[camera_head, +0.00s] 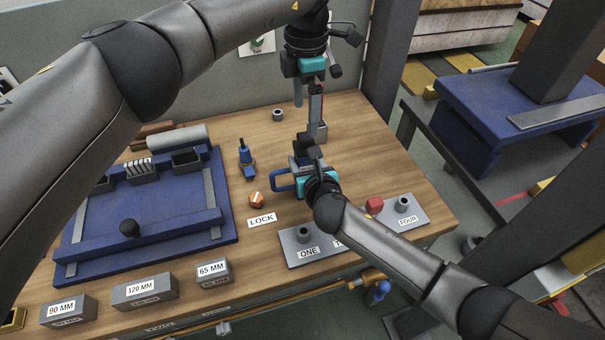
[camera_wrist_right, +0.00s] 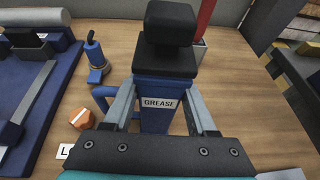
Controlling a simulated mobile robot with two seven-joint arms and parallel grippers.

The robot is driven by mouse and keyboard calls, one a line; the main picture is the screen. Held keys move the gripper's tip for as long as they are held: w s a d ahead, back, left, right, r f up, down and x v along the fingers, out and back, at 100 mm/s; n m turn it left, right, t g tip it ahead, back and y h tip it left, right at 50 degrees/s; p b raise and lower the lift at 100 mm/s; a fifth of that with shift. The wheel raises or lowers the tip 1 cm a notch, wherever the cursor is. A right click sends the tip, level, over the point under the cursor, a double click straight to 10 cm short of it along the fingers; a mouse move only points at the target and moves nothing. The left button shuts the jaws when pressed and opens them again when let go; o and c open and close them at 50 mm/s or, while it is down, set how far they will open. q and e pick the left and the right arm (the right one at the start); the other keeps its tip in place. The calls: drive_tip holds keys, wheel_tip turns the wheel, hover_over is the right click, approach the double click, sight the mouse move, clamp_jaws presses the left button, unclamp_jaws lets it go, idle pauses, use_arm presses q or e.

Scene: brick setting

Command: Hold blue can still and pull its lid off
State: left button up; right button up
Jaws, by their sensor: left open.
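The blue can with a "GREASE" label (camera_wrist_right: 160,116) stands upright on the workbench, its loop handle at the left. Its black lid with a block-shaped knob (camera_wrist_right: 168,22) is on top. In the head view my right gripper (camera_head: 305,176) hides most of the can; the blue handle (camera_head: 281,187) and dark lid (camera_head: 305,145) show. In the right wrist view the fingers of my right gripper (camera_wrist_right: 160,100) press on both sides of the can. My left gripper (camera_head: 307,100) is open, pointing down, above and behind the lid, apart from it.
A grey cup (camera_head: 320,131) holding a red-handled tool stands close behind the can. A small blue bottle-like item (camera_head: 246,158) and an orange nut (camera_head: 256,200) lie left. A blue fixture (camera_head: 150,240) fills the bench's left. A grey plate with posts (camera_head: 295,255) is in front.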

sight(305, 136)
clamp_jaws()
use_arm(q)
drive_tip(key=shift+c, duration=0.2)
idle(0.3)
drive_tip(key=shift+c, duration=0.2)
drive_tip(key=m, duration=0.3)
drive_tip(key=shift+s+d+r+m+t+y, duration=0.1)
drive_tip(key=shift+s+r+m+t+y, duration=0.1)
drive_tip(key=shift+r+m+t+y, duration=0.15)
drive_tip(key=m, duration=0.3)
drive_tip(key=r+m+t, duration=0.1)
drive_tip(key=shift+s+d+m, duration=0.1)
drive_tip(key=shift+s+m, duration=0.15)
drive_tip(key=shift+s, duration=0.15)
drive_tip(key=f+m+t, duration=0.1)
drive_tip(key=f+m, duration=0.5)
drive_tip(key=m, duration=0.1)
drive_tip(key=w+f+m+t, duration=0.1)
drive_tip(key=f+m, duration=0.2)
drive_tip(key=shift+w+a+f+m+t+y, duration=0.1)
drive_tip(key=shift+a+f+m+t+y, duration=0.05)
drive_tip(key=shift+a+m+t+y, duration=0.15)
